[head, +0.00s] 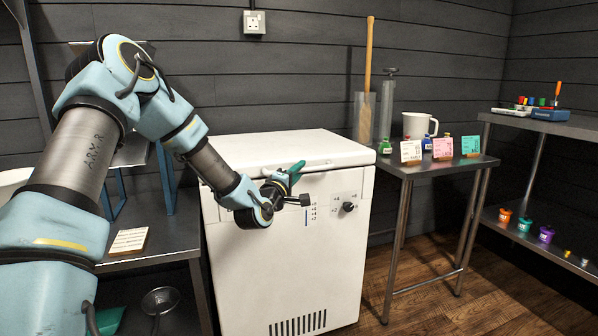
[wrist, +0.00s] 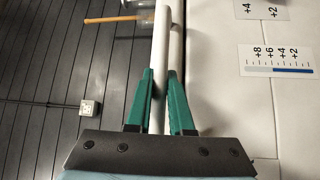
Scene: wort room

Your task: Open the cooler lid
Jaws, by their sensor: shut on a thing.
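The white cooler (head: 290,255) stands in the middle of the head view. Its lid (head: 285,146) lies flat on top and looks closed. My gripper (head: 296,169) is at the lid's front edge, with its green fingers pointing up and right. In the wrist view, my gripper (wrist: 161,82) has its two green fingers on either side of a pale bar, the lid handle (wrist: 161,40), and is shut on it. The gripper and wrist hide part of the handle and the cooler's front in the head view.
A black knob (head: 348,207) and a printed scale (head: 309,215) are on the cooler's front. A metal table (head: 440,166) with cards, bottles and a white jug (head: 419,124) stands close on the right. Shelving is close on the left. Wooden floor is free at the front right.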

